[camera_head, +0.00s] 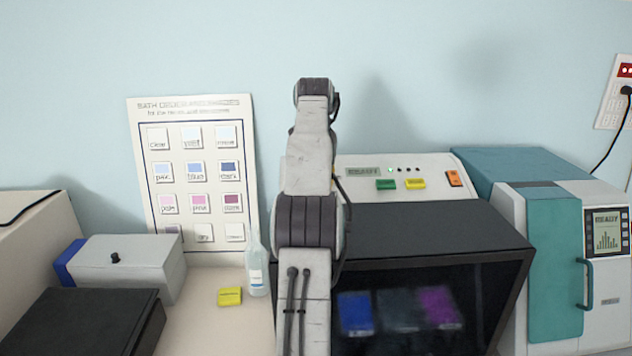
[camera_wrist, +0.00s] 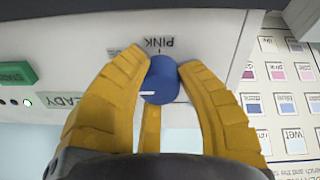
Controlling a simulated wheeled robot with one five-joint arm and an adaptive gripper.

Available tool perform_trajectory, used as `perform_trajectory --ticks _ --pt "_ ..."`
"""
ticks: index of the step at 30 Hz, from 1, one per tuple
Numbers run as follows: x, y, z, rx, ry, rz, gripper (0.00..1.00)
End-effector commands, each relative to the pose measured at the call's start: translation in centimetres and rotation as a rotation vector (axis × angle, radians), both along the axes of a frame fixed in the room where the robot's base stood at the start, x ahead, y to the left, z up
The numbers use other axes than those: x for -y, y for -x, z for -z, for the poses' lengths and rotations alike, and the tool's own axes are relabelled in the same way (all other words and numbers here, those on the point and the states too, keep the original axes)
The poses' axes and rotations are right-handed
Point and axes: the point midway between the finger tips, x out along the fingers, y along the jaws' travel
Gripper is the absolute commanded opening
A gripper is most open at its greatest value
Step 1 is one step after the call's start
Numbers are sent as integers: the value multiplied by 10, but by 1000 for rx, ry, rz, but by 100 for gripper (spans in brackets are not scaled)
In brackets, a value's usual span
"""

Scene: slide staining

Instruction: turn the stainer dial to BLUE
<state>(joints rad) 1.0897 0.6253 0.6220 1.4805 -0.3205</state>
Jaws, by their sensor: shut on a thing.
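The blue stainer dial (camera_wrist: 164,76) sits on the white panel in the wrist view. My gripper (camera_wrist: 161,88) is shut on it, with yellow fingers at both sides of the knob. A white line on the dial lies toward the picture's left. The label PINK (camera_wrist: 163,42) stands upside down above the dial, with a short tick. Another label to its left is partly covered by a finger, and I cannot read it. The stainer (camera_head: 405,235) with its dark window shows in the head view. There my arm hides the dial and gripper.
A green START button (camera_wrist: 17,74) and a lit green lamp are left of my fingers. A bath order chart (camera_head: 195,180) stands behind the bench. A clear bottle (camera_head: 256,265) and yellow block (camera_head: 230,296) are left of my arm. A teal machine (camera_head: 555,265) stands right.

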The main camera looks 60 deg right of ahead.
Motion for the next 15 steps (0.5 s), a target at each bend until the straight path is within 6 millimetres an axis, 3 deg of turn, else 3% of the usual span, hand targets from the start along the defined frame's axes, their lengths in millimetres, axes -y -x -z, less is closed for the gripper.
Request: perform_trajectory --ticks 15 --pt "1 0 2 134 -92 378 0"
